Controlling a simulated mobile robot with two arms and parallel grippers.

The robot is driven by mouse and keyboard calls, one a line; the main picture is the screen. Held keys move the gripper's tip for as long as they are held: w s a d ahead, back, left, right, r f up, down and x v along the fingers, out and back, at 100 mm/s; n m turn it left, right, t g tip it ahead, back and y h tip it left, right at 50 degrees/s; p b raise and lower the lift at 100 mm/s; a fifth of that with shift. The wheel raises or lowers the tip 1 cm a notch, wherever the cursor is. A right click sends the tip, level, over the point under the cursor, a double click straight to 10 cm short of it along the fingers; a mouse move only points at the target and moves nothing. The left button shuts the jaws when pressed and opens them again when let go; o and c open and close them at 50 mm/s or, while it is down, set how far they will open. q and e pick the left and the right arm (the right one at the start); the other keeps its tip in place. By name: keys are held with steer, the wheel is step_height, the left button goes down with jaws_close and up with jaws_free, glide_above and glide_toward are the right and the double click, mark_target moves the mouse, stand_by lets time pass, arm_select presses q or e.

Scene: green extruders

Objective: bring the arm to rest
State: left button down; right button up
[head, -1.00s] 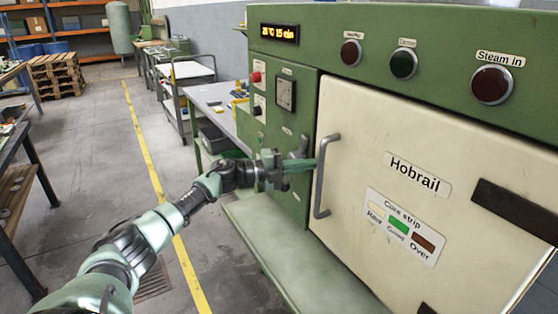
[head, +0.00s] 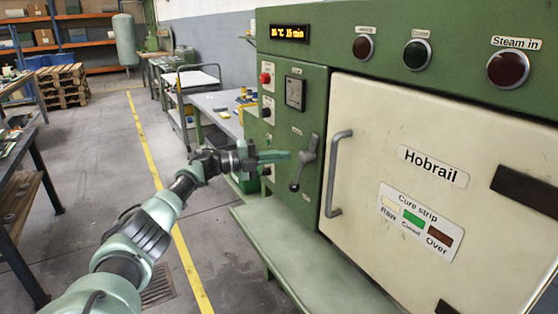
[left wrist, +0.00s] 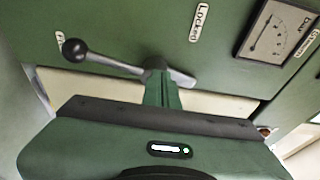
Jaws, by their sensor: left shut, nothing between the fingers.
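My left gripper (head: 272,156) is shut and empty in the head view, in front of the green panel beside the oven door. Its green fingers point right, toward a grey lever handle (head: 305,163) on that panel. In the left wrist view the gripper fingers (left wrist: 162,90) are together, and the lever (left wrist: 110,60) with its dark ball knob passes just beyond them. I cannot tell whether they touch. My right gripper does not show.
The green Hobrail machine (head: 345,20) fills the right side, its cream door (head: 370,130) closed with a grey handle (head: 335,175). A green ledge (head: 290,240) juts out below. A dark table (head: 25,170) stands at left. The floor (head: 100,140) between is clear.

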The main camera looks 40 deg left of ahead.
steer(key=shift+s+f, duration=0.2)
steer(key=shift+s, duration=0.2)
